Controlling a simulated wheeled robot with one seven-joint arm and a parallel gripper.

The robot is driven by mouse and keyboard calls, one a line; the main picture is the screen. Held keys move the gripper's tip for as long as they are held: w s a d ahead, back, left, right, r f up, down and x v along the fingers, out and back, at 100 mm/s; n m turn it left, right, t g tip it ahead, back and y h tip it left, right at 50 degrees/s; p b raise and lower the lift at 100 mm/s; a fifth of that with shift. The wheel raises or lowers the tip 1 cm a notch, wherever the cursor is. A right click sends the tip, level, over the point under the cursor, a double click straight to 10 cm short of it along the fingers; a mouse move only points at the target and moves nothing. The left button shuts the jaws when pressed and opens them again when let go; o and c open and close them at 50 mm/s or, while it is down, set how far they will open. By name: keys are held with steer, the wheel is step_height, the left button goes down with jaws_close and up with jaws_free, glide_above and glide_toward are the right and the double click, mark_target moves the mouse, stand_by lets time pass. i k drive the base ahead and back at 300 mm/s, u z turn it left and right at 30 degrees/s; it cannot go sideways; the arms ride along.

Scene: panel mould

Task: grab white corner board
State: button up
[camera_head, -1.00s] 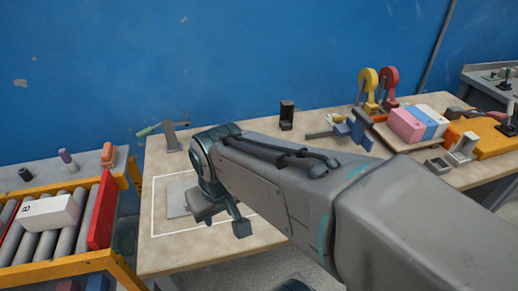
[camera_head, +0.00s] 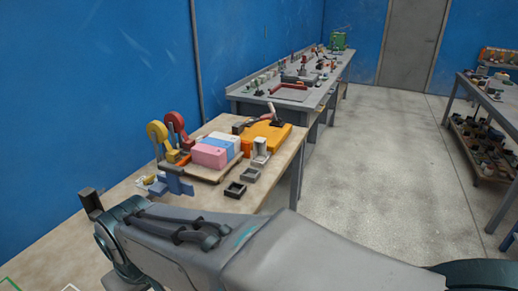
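A white block (camera_head: 236,139) also lies behind a light blue block (camera_head: 221,144) and a pink block (camera_head: 209,156) on a board. My arm crosses the bottom of the view, and my gripper (camera_head: 122,284) is at the lower left edge, well away from these pieces. Its fingers are hidden or cut off.
Small dark open trays (camera_head: 235,190) lie in front of the blocks. Yellow (camera_head: 157,133) and red (camera_head: 175,124) round-headed tools and blue parts (camera_head: 178,182) stand to their left. Open floor lies right of the table.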

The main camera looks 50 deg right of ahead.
mark_target(260, 152)
steer(key=z, duration=1.7)
steer(key=k, duration=0.55)
steer(key=z, duration=0.65)
steer(key=i, duration=0.7)
steer(key=z, duration=0.55)
steer(key=i, duration=1.4)
steer(key=u, duration=1.15)
steer(key=i, duration=0.95)
steer(key=u, duration=1.05)
